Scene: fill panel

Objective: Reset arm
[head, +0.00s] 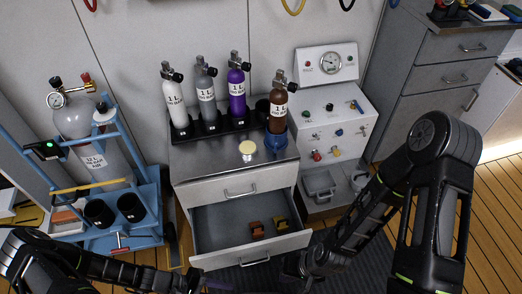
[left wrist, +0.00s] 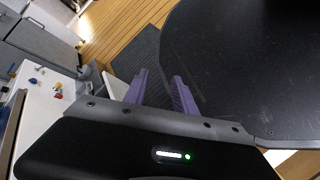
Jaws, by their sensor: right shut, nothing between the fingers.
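My right arm comes in from the right of the head view, bends at a high elbow, and reaches down to the bottom middle. My right gripper (head: 287,269) is low in front of the open drawer (head: 225,222), small and dark, shut with nothing in it. My left arm lies along the bottom left of the head view, and its gripper is near the bottom edge, mostly unclear there. In the left wrist view my left gripper (left wrist: 160,90) shows two purple fingers standing apart with nothing between them.
White, grey and purple bottles (head: 237,90) stand in a black rack on the cabinet. A brown bottle (head: 278,108) stands in a blue holder beside a pale disc (head: 247,148). Orange items (head: 257,228) lie in the drawer. A blue cart (head: 144,241) stands left, a gauge panel (head: 336,105) right.

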